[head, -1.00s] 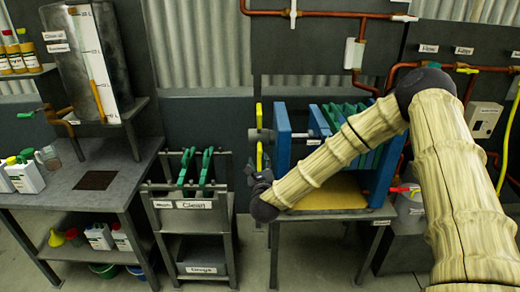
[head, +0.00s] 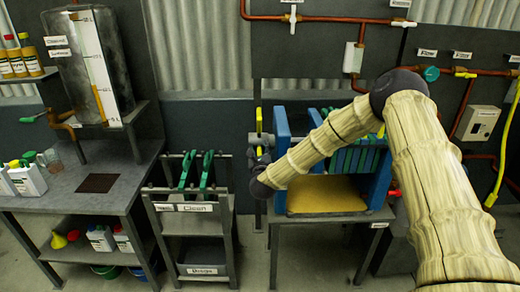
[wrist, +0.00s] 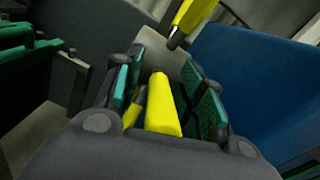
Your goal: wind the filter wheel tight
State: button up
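The filter wheel (head: 259,119) is yellow and shows in part at the left end of the filter press, outside its blue end plate (head: 283,155). My gripper (head: 256,165) is at the wheel, and its fingers are hard to make out in the head view. In the wrist view my gripper (wrist: 165,100) has its teal-padded fingers apart, one on each side of a yellow wheel bar (wrist: 162,108). A gap seems to show beside the bar. Another yellow part (wrist: 192,18) stands above. The wheel's hub is mostly hidden.
A rack (head: 190,207) with green-handled plates stands close to the left of the press. A yellow tray (head: 325,194) lies under the press. A grey workbench (head: 125,175) is farther left. Copper pipes with taps run along the back wall.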

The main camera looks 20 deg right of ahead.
jog(key=shift+w, duration=0.1)
jog(key=shift+d, duration=0.1)
grip_shut()
jog(key=shift+f, duration=0.1)
